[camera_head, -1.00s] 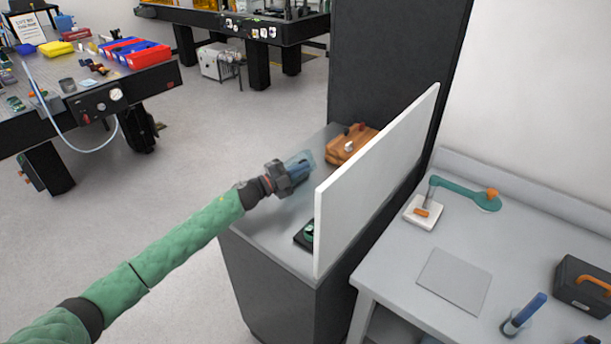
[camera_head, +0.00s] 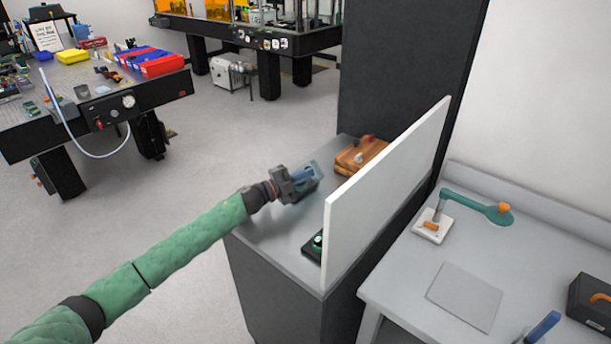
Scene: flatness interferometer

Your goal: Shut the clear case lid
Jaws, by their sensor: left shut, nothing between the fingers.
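My left gripper (camera_head: 308,177) reaches in from the left over the grey cabinet top, its fingers shut with nothing between them. A clear, bluish see-through panel (camera_head: 316,167) shows at the fingertips and looks like the case lid, tilted up. I cannot tell whether the fingers touch it. The rest of the case is hidden behind the gripper or too small to tell. My right gripper is not in view.
A white upright panel (camera_head: 385,195) stands along the cabinet's right side. A wooden box (camera_head: 362,156) lies behind the gripper, and a black device with a green part (camera_head: 313,246) sits in front. A grey bench (camera_head: 400,273) with a green-armed lamp (camera_head: 475,203) is at right.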

